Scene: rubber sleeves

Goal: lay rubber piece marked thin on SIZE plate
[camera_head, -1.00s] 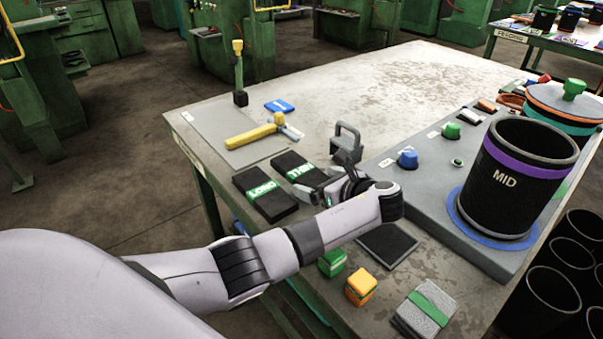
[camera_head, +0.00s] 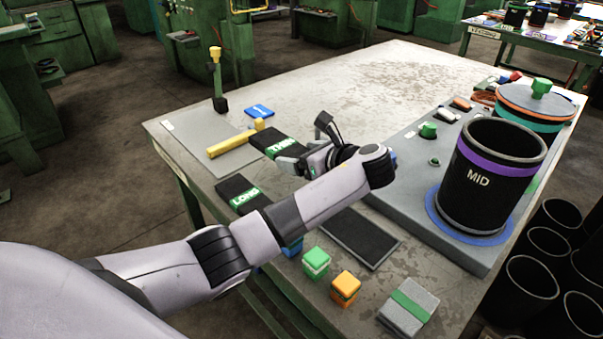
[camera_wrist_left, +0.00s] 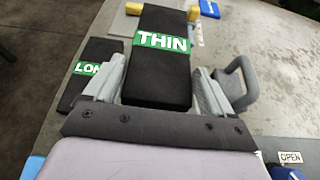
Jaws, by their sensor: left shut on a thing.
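The black rubber piece marked THIN (camera_head: 268,139) has a green band with white letters. My left gripper (camera_head: 292,162) is shut on it and holds it above the table. In the left wrist view the THIN piece (camera_wrist_left: 160,75) sits between both fingers. The black piece marked LONG (camera_head: 232,187) lies on the table at its left edge; it also shows in the left wrist view (camera_wrist_left: 92,58). A flat dark plate with a grey rim (camera_head: 358,238) lies in front of my arm. My forearm hides part of it, and no SIZE label is readable.
A grey handled block (camera_wrist_left: 240,85) is close to the right finger. Green (camera_head: 316,262) and orange (camera_head: 345,287) blocks are at the front edge. The MID sleeve (camera_head: 492,180) stands on the grey panel to the right.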

